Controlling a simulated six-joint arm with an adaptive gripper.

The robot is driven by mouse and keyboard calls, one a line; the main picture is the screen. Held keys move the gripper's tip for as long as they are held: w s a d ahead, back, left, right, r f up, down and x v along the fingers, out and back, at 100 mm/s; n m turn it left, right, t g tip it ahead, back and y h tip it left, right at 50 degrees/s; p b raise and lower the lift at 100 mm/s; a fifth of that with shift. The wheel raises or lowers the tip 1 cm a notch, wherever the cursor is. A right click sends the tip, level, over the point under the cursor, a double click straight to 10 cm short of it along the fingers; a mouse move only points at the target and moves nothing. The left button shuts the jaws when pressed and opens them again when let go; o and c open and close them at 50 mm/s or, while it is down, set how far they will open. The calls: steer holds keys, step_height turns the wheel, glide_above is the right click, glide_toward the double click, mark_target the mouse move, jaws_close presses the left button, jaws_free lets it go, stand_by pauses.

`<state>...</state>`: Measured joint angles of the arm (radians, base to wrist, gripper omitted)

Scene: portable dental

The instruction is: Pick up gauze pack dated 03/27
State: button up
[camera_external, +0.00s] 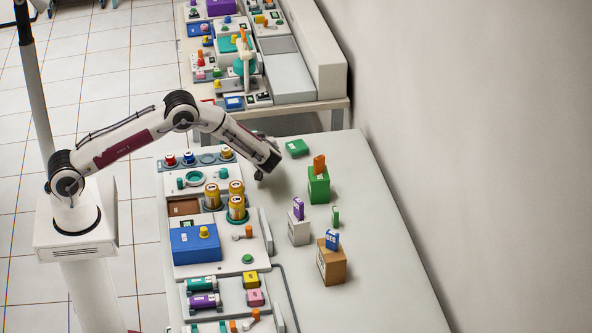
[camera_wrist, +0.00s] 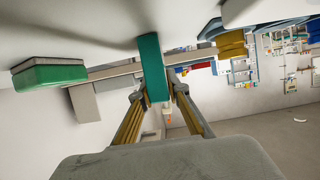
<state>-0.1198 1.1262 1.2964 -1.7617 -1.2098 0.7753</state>
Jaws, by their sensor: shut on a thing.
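My gripper (camera_external: 260,175) is low over the table just right of the rack of small bottles. In the wrist view my gripper (camera_wrist: 158,92) is shut on a narrow teal-green pack (camera_wrist: 152,65), which sits between the fingertips. I cannot read a date on it, and the pack cannot be made out in the external view. A flat green pack (camera_external: 297,147) lies on the table to the right of my gripper; a green pack with a pale side (camera_wrist: 48,75) shows at the left of the wrist view. No date is legible on any pack.
A green box (camera_external: 318,190), a white box (camera_external: 299,231) and a brown box (camera_external: 331,266) stand on the table (camera_external: 385,270), each with a coloured packet on top. A small green packet (camera_external: 335,216) stands among them. Trays with amber jars (camera_external: 236,208) lie left. The table's right side is clear.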

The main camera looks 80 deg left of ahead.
steer(key=shift+r, duration=0.15)
steer(key=shift+r, duration=4.85)
